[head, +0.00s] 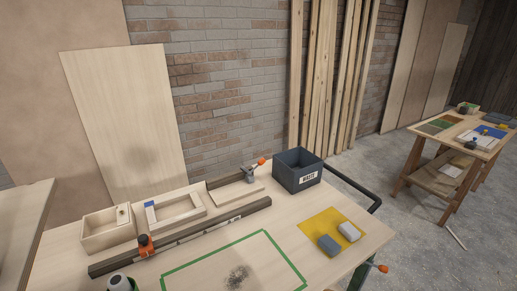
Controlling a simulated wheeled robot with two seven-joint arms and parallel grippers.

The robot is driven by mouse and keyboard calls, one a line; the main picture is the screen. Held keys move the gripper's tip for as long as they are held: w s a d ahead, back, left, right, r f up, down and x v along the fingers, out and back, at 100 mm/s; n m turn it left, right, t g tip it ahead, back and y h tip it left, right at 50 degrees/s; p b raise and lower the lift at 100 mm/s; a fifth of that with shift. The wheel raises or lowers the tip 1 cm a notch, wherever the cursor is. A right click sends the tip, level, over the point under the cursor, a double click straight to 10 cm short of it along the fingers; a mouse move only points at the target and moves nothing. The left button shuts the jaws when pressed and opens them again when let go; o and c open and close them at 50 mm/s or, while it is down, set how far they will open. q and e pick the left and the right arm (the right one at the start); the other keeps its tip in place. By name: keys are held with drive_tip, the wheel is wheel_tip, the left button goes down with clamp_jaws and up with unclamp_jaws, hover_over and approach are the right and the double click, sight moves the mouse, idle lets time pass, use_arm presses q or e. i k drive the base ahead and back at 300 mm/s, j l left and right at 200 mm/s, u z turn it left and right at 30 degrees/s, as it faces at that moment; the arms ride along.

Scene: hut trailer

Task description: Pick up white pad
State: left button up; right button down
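The white pad (349,231) is a small pale block on the right part of the workbench. It lies on a yellow sheet (316,221). A grey-blue block (329,245) of similar size lies just to its left and nearer to me, also partly on the sheet. Neither of my grippers can be made out in the head view. The pad's top and near side are visible and nothing covers it.
A dark waste bin (297,170) stands behind the sheet. A green tape outline (195,263) surrounds a dark smudge (238,277). A long dark rail with orange clamps (180,236) and wooden frames (176,212) lie at left. A second table (447,146) stands far right.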

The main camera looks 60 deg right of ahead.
sight(347, 228)
drive_tip(key=z, duration=2.7)
